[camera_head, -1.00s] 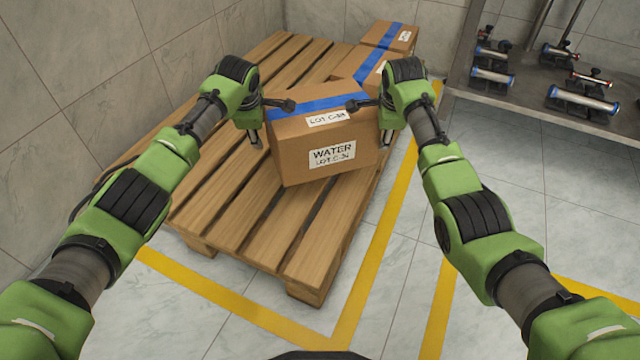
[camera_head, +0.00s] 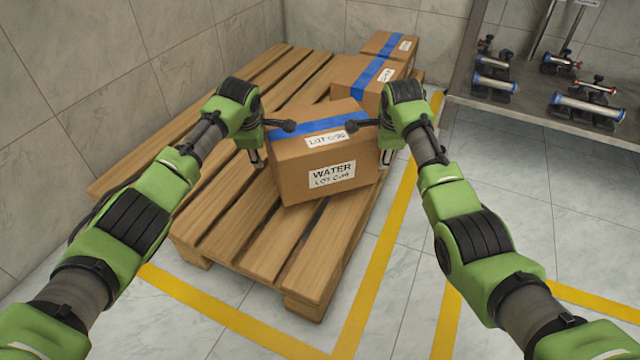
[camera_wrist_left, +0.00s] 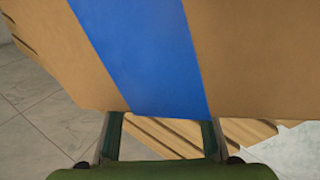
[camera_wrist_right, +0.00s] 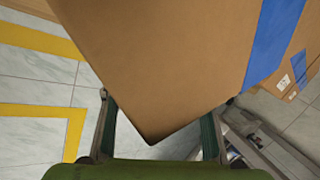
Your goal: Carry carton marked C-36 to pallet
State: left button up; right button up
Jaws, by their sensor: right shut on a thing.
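The brown carton (camera_head: 298,175) has a blue tape strip on top and a white label reading WATER with a lot mark that looks like C-36. It is over the near part of the wooden pallet (camera_head: 215,240), slightly turned; I cannot tell whether its base touches the slats. My left gripper (camera_head: 274,145) is at its left side, with fingers wide apart before the taped face in the left wrist view (camera_wrist_left: 160,135). My right gripper (camera_head: 368,140) is shut on its right side; the carton also fills the right wrist view (camera_wrist_right: 160,75).
Two more taped cartons stand behind, a nearer one (camera_head: 348,72) and a farther one (camera_head: 385,46), at the pallet's right edge. A metal shelf (camera_head: 535,115) with several roller-like parts (camera_head: 590,108) is at the right. Tiled walls close off the left and back. Yellow floor lines (camera_head: 370,280) run around the pallet.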

aim_at(270, 150)
pick_arm(q)
jog(key=d, duration=0.3)
jog(key=shift+r+h, duration=0.15)
jog(key=shift+h, duration=0.15)
pick_arm(e)
jog(key=shift+w+a+r, duration=0.1)
jog(key=shift+a+r, duration=0.05)
jog(key=shift+a, duration=0.45)
jog(key=shift+w+a+r, duration=0.1)
jog(key=shift+a, duration=0.45)
pick_arm(q)
jog(key=shift+f+b, duration=0.3)
jog(key=shift+b, duration=0.25)
jog(key=shift+s+f, duration=0.15)
jog(key=shift+f, duration=0.05)
jog(key=shift+a+r, duration=0.1)
jog(key=shift+a, duration=2)
jog(key=o, duration=0.5)
jog(key=shift+a, duration=0.35)
pick_arm(e)
jog(key=d, duration=0.3)
jog(key=d+f, duration=0.1)
jog(key=d, duration=0.1)
jog(key=shift+s+f, duration=0.1)
jog(key=shift+s, duration=0.2)
jog(key=o, duration=0.5)
